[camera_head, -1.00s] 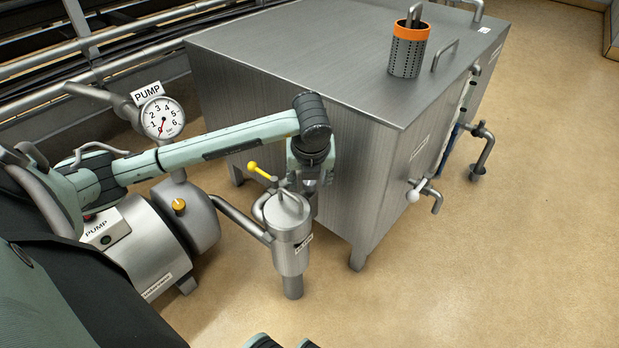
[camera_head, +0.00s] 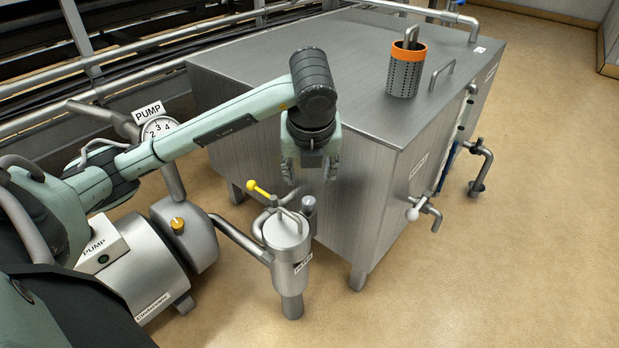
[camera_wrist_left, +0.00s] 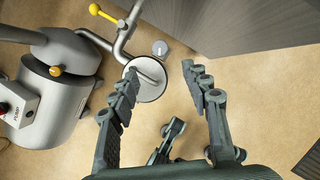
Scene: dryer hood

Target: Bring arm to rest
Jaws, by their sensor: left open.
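My left arm (camera_head: 220,118) reaches in from the left, and its gripper (camera_head: 309,172) hangs down in front of the steel tank (camera_head: 370,190). The left wrist view shows this gripper (camera_wrist_left: 160,78) with its two fingers apart and nothing between them. Beyond the fingers there is the round lid of a steel filter housing (camera_wrist_left: 150,80). In the head view the filter housing (camera_head: 287,240) stands below the gripper, clear of it. A yellow-knobbed lever (camera_head: 258,188) is beside it.
A pump (camera_head: 150,265) stands at lower left, with a gauge (camera_head: 160,130) partly hidden behind my arm. A perforated basket with an orange rim (camera_head: 405,70) stands on the tank. A white-handled valve (camera_head: 413,214) sticks out from the tank's side. The floor at right is clear.

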